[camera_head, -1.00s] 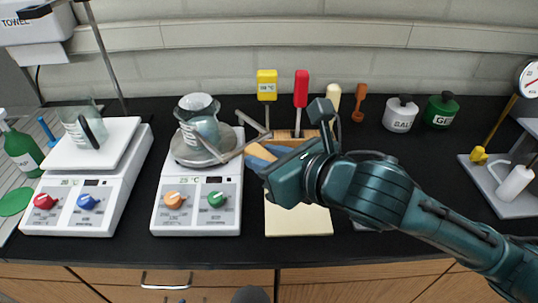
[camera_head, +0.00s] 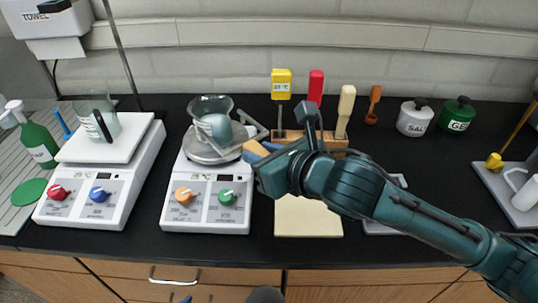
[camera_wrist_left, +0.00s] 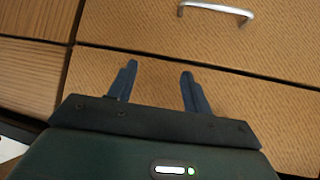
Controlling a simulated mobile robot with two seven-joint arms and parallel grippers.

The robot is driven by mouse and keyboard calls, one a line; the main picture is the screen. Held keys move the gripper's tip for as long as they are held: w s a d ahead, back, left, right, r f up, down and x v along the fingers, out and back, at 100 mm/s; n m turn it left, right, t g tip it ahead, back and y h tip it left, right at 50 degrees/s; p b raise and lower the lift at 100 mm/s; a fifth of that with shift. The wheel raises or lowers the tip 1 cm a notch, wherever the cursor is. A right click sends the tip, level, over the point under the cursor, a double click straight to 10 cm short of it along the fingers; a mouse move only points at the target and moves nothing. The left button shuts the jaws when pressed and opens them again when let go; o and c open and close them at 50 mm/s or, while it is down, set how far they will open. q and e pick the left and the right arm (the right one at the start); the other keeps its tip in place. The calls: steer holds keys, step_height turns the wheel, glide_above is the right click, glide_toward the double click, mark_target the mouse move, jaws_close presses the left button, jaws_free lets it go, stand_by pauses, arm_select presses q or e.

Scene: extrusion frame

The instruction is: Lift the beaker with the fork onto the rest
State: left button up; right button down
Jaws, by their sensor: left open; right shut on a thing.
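The glass beaker (camera_head: 212,108) is at the top plate of the middle hot plate (camera_head: 206,200), at its back; whether it touches the plate is unclear. My right gripper (camera_head: 258,160) is shut on the fork just right of the beaker. The fork's tan handle (camera_head: 254,148) shows at the jaws; its grey prongs are hard to make out against the beaker and plate. I cannot tell which object is the rest; a cream pad (camera_head: 308,216) lies below my right gripper. My left gripper (camera_wrist_left: 158,86) is open and empty in the left wrist view, before the wooden drawers.
A second hot plate (camera_head: 100,175) with another beaker (camera_head: 98,120) stands left. A wooden rack (camera_head: 330,141) with upright tools stands behind my right gripper. Salt (camera_head: 414,118) and green (camera_head: 457,114) jars are back right.

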steer(key=w+a, duration=0.5)
steer(key=w, duration=0.1)
steer(key=shift+w, duration=0.15)
stand_by(0.8)
steer(key=shift+r, duration=0.2)
stand_by(0.3)
steer(key=shift+r, duration=1.55)
steer(key=shift+r, duration=0.8)
